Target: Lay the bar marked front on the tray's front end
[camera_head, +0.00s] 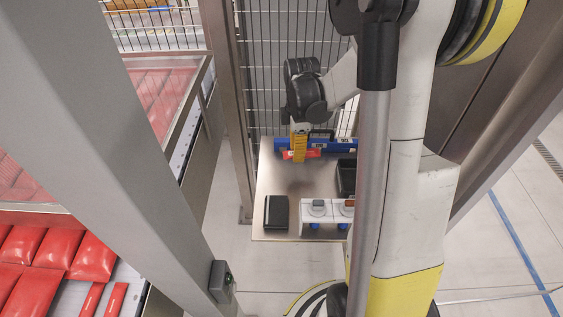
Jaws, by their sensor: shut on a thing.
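My gripper (299,150) is at the far left part of the metal table, its yellow end pointing down. It appears shut on a small red bar (310,153), which shows at its tip. A long blue object (341,145) lies along the table's far edge, just behind the red bar. Whether the red bar touches it or the table I cannot tell. No "front" marking is legible at this size. I cannot tell for sure which thing is the tray; a dark open-looking container (346,176) stands at the right, partly hidden by my arm.
The metal table (285,180) has clear room in its middle. A black box (276,212) and a white rack (309,216) with blue parts stand at its near edge. Wire fencing (285,60) rises behind.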

